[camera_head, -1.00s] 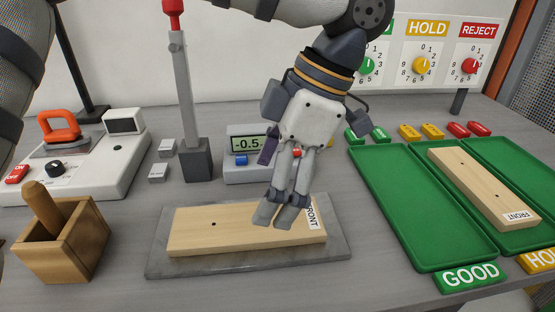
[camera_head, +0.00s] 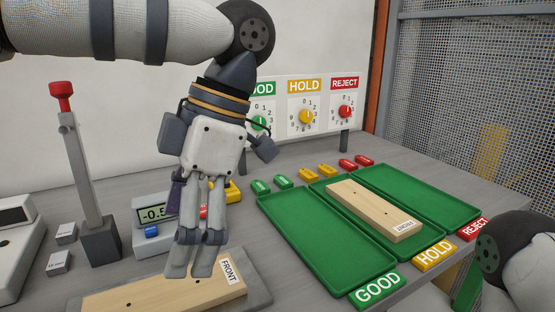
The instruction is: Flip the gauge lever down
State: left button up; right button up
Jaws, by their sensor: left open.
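The gauge lever (camera_head: 83,170) is a grey upright post with a red knob (camera_head: 61,95) on top, standing in a dark grey block at the left. The gauge (camera_head: 152,212) is beside it, its display beginning "-0."; my left gripper hides part of it. A wooden board (camera_head: 150,291) marked FRONT lies on a grey slab (camera_head: 262,292) in front, cut off by the lower edge. My left gripper (camera_head: 188,270) points down over the board near the FRONT label, right of the lever and apart from it. It is open and holds nothing. My right gripper is out of view.
Green trays (camera_head: 325,240) labelled GOOD, HOLD and REJECT are at the right; another board (camera_head: 372,210) lies in the HOLD one. Dials (camera_head: 306,116) stand behind. Small grey blocks (camera_head: 62,235) lie left of the lever. A mesh panel (camera_head: 480,90) rises at the right.

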aim_at(61, 90)
jog(key=k, duration=1.35)
